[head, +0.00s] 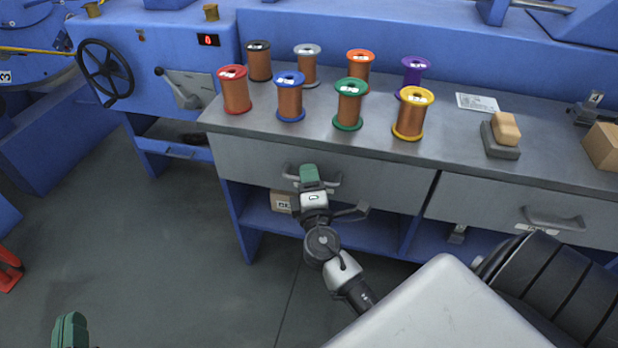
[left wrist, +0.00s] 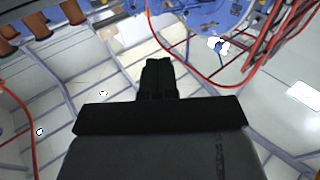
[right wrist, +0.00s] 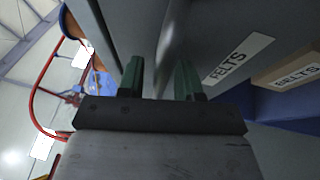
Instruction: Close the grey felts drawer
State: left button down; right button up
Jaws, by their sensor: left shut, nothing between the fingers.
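The grey felts drawer (head: 375,178) is the left drawer under the bench top. Its front looks about flush with the neighbouring drawer; a small gap cannot be ruled out. Its FELTS label (right wrist: 238,60) shows in the right wrist view. My right gripper (head: 310,174) is at the drawer's handle (head: 330,181), covering part of it. In the right wrist view its green fingers (right wrist: 160,80) stand apart, with a grey bar of the handle seen between them. My left gripper (head: 70,330) is low at the bottom left, shut and empty, away from the bench; its dark fingers show in the left wrist view (left wrist: 157,78).
Several copper wire spools (head: 290,97) stand on the bench top (head: 455,140). A sponge-like block (head: 507,128) lies to their right. Another grey drawer (head: 500,205) is on the right. A cardboard box (head: 281,201) sits on the shelf below.

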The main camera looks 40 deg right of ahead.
jog(key=shift+s, duration=0.1)
